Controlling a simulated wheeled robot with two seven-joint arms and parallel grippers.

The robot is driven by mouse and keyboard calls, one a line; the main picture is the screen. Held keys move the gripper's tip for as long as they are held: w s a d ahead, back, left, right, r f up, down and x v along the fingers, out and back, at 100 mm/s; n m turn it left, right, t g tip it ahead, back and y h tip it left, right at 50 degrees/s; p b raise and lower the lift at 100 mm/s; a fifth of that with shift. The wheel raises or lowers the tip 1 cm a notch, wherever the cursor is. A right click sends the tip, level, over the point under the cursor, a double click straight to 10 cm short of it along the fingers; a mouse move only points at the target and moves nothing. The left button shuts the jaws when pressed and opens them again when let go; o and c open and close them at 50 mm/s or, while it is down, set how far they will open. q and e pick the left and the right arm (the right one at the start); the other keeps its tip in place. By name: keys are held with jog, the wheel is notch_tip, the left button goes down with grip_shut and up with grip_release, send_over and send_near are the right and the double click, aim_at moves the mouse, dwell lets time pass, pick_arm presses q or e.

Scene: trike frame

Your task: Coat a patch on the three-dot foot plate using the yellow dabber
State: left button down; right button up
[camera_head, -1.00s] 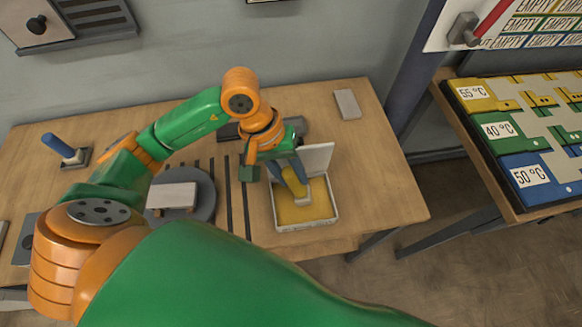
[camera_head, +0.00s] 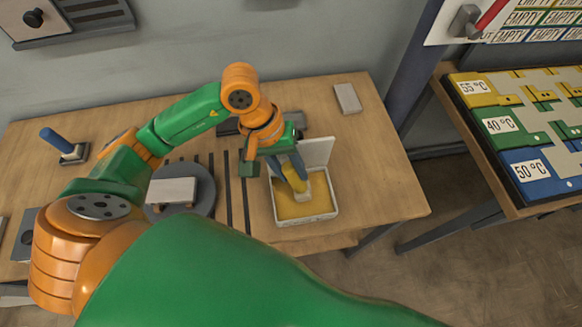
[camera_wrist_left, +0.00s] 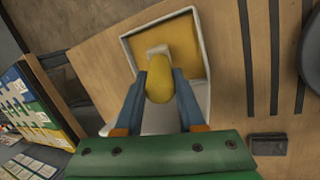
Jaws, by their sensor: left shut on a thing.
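My left gripper (camera_head: 289,171) is shut on the yellow dabber (camera_head: 294,178), which also shows between the fingers in the left wrist view (camera_wrist_left: 159,82). The dabber's pale head points down at the yellow pad of an open white-rimmed tray (camera_head: 292,224). It is over or on the pad; I cannot tell if they touch. The tray also shows in the left wrist view (camera_wrist_left: 205,45). A pale grey plate (camera_head: 172,191) lies on a round grey turntable (camera_head: 208,200) to the left; no dots can be made out on it. My right gripper is not in view.
A blue-handled tool (camera_head: 62,145) stands in a holder at the left of the wooden table (camera_head: 385,180). A grey block (camera_head: 347,98) lies at the back right. Dark strips (camera_head: 229,195) run between turntable and tray. A board with temperature labels (camera_head: 500,125) stands on another table at right.

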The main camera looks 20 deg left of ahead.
pick_arm(q)
jog(key=shift+f+b, duration=0.4)
jog(key=shift+b, duration=0.05)
dwell(0.3)
jog(key=shift+b, duration=0.45)
dwell(1.4)
jog(key=shift+r+p, duration=2)
jog(key=shift+r, duration=1.5)
